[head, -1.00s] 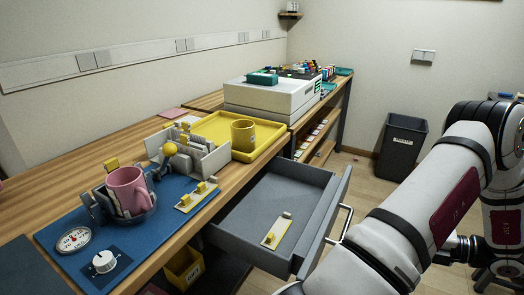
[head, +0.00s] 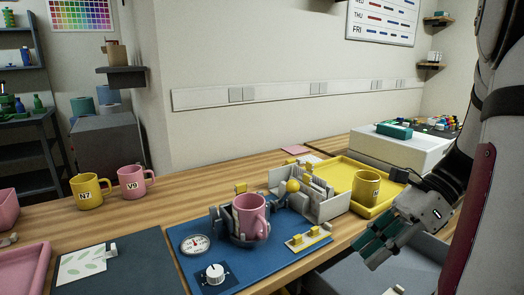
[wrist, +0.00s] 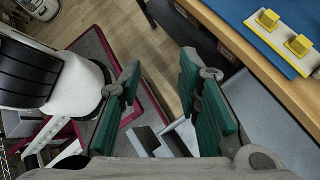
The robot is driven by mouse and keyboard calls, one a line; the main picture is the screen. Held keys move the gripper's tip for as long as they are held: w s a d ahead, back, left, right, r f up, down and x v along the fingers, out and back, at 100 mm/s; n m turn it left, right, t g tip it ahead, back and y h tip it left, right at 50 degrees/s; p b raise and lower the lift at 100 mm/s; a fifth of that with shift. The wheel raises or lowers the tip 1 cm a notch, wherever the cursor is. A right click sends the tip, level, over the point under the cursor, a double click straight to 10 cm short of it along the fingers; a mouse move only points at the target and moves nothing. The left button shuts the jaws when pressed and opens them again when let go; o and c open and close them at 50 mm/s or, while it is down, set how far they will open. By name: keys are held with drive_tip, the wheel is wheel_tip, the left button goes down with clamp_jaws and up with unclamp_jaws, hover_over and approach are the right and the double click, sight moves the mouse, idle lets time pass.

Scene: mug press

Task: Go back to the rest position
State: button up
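My gripper (head: 377,246) hangs at the right of the head view, beside the table's front edge and above the open grey drawer (head: 358,277). In the wrist view my gripper (wrist: 158,92) has its two green fingers apart with nothing between them. A pink mug (head: 249,215) sits in the grey press on the blue mat (head: 268,258). A yellow mug (head: 365,188) stands on the yellow tray (head: 345,171) behind my gripper.
A yellow mug marked N7 (head: 88,191) and a pink mug marked V9 (head: 131,182) stand at the back left. A pink tray (head: 22,272) is at the left edge. A white box (head: 400,145) is beyond the yellow tray. The wooden tabletop (head: 190,202) is clear between the left mugs and the mat.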

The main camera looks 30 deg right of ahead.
drive_tip(key=s+a+r+n+g+h, duration=0.1)
drive_tip(key=s+a+n+h, duration=0.35)
drive_tip(key=a+n, duration=0.65)
drive_tip(key=s+a+n+g+h, duration=0.1)
drive_tip(key=s+a+n+h, duration=0.4)
drive_tip(key=n, duration=1)
wheel_tip(320, 180, up, 21)
drive_tip(key=a+t+p, duration=0.1)
drive_tip(key=t+p, duration=0.2)
drive_tip(key=p, duration=1.6)
drive_tip(key=shift+w+a+r+t+p, duration=0.15)
drive_tip(key=shift+w+a+t+p, duration=0.15)
drive_tip(key=shift+w, duration=0.15)
